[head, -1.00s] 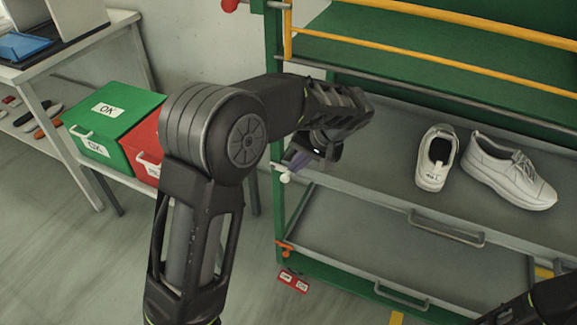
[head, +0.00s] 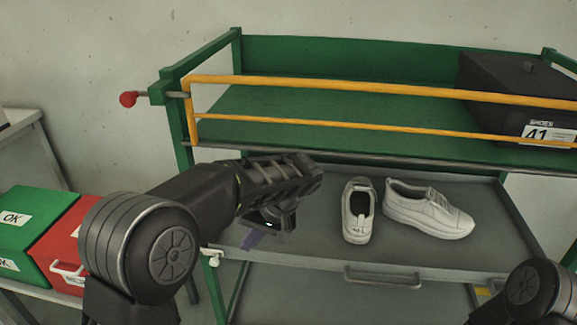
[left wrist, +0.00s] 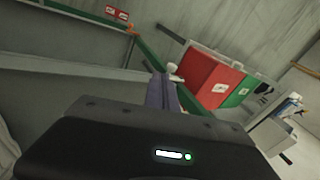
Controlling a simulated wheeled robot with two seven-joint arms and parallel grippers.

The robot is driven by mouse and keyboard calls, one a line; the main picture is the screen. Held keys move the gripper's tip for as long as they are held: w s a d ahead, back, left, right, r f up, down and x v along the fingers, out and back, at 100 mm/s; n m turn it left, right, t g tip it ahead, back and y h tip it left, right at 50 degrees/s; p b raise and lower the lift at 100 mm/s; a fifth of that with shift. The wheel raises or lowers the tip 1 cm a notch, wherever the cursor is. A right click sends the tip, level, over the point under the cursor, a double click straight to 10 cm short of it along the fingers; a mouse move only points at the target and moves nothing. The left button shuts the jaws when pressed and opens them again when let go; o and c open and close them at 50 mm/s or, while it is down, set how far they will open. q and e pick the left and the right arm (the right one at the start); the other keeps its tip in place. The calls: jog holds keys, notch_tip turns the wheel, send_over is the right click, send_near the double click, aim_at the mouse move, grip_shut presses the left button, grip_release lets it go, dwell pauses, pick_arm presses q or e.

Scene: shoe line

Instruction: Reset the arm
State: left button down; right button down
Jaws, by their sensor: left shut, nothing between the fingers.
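My left arm comes in from the lower left in the head view. Its gripper (head: 252,238) is over the left end of the grey middle shelf (head: 300,262), with nothing held. The fingers show shut in the left wrist view (left wrist: 161,92). A pair of white shoes stands on that shelf to the right of the gripper, apart from it: one shoe (head: 357,222) shows its heel, the other (head: 428,210) is turned sideways. Part of my right arm shows at the lower right; its gripper is out of view.
The green rack has yellow rails (head: 350,88) and a red knob (head: 128,99) at its left. A black shoe box (head: 510,85) marked 41 sits on the upper shelf. A green box (head: 35,222) and a red box (head: 68,245) stand at the left.

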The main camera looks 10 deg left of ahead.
pick_arm(q)
jog(key=w+d+f+m+h, duration=0.1)
jog(key=d+f, duration=0.1)
jog(key=d, duration=0.1)
jog(key=d+f+m+t+h, duration=0.1)
jog(key=d+f+m+h, duration=0.1)
jog(key=d+f, duration=0.1)
jog(key=w+d+f+m+t+h, duration=0.1)
jog(key=d+f, duration=0.1)
jog(key=d, duration=0.1)
jog(key=shift+w+d+f, duration=0.15)
jog(key=shift+w+d, duration=0.15)
jog(key=shift+d, duration=0.05)
jog(key=s+d+f+h+p, duration=0.2)
jog(key=s+d+f+h, duration=0.1)
jog(key=s+f, duration=0.45)
jog(key=s+d+f+h+p, duration=0.2)
jog(key=s+d+f+h, duration=0.1)
jog(key=s+f, duration=0.5)
jog(key=s+a+f+n+g+p, duration=0.1)
jog(key=s+f, duration=0.1)
jog(key=s, duration=0.5)
jog(key=s+a+f+n+p, duration=0.1)
jog(key=s+a+f+n, duration=0.1)
jog(key=s, duration=0.4)
jog(key=shift+s+a+f+n+g, duration=0.3)
jog(key=shift+s+f+g, duration=0.1)
jog(key=shift+f, duration=0.05)
